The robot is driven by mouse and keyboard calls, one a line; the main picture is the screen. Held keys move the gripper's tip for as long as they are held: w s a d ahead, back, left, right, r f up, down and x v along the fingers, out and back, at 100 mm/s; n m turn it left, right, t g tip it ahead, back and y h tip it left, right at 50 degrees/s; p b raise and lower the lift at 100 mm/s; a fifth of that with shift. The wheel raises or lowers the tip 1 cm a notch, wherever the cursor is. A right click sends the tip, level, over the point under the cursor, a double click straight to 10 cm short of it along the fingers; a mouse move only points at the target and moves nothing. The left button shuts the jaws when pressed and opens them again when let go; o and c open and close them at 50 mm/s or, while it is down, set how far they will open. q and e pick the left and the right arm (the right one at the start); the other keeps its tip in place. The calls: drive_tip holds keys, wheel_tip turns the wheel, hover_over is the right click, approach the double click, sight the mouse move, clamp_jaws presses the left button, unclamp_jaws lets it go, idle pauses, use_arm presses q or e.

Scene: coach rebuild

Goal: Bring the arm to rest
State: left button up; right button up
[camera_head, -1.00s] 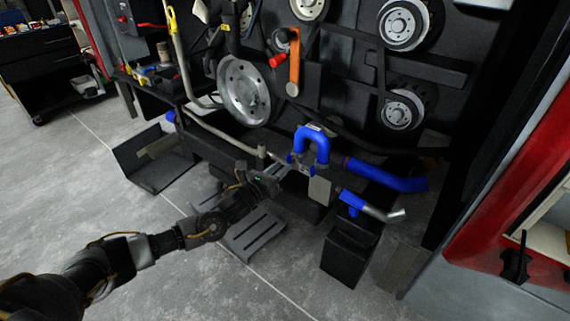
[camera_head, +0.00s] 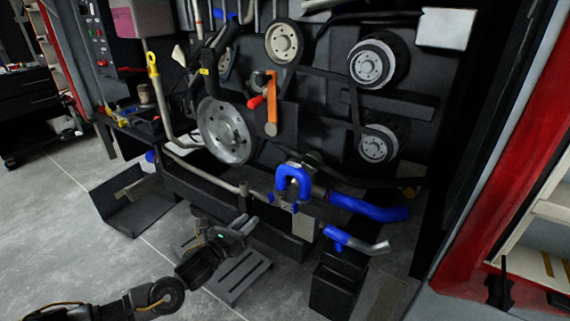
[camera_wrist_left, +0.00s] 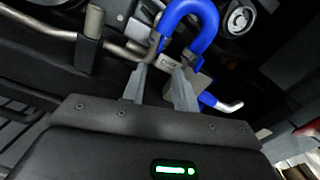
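My left gripper (camera_head: 250,222) comes in from the lower left in the head view. It is low in front of the engine bay, apart from the blue curved hose (camera_head: 293,180). In the left wrist view its two grey fingers (camera_wrist_left: 160,78) stand apart with nothing seen between them. The blue hose (camera_wrist_left: 190,22) shows beyond the fingertips there, arched upward, with a metal bracket (camera_wrist_left: 172,62) at its lower end. My right gripper is in neither view.
A second blue hose (camera_head: 368,208) and a blue elbow with a metal pipe (camera_head: 355,243) are right of the gripper. A black box (camera_head: 334,286) and a slotted step (camera_head: 238,276) stand low in front. Grey floor (camera_head: 70,235) is open at left.

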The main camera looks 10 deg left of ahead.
use_arm(q)
drive_tip(key=s+a+f+n+g+y+p, duration=0.1)
drive_tip(key=s+f+n+g+y+p, duration=0.35)
drive_tip(key=s+f+n, duration=1.5)
drive_tip(key=s+a+f+n+g+y+p, duration=0.2)
drive_tip(key=s+f+n+g+p, duration=0.3)
drive_tip(key=s+f+n+g, duration=1)
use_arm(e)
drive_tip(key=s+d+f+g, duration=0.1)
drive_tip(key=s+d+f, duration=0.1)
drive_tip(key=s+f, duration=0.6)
use_arm(q)
drive_tip(key=s+a+f+t+p, duration=0.1)
drive_tip(key=s+f+t+p, duration=0.1)
drive_tip(key=s, duration=0.8)
drive_tip(key=s+a+f+t+p, duration=0.1)
drive_tip(key=s+f+p, duration=0.3)
drive_tip(key=s, duration=0.6)
drive_tip(key=shift+a+t, duration=0.4)
drive_tip(key=shift+t, duration=0.15)
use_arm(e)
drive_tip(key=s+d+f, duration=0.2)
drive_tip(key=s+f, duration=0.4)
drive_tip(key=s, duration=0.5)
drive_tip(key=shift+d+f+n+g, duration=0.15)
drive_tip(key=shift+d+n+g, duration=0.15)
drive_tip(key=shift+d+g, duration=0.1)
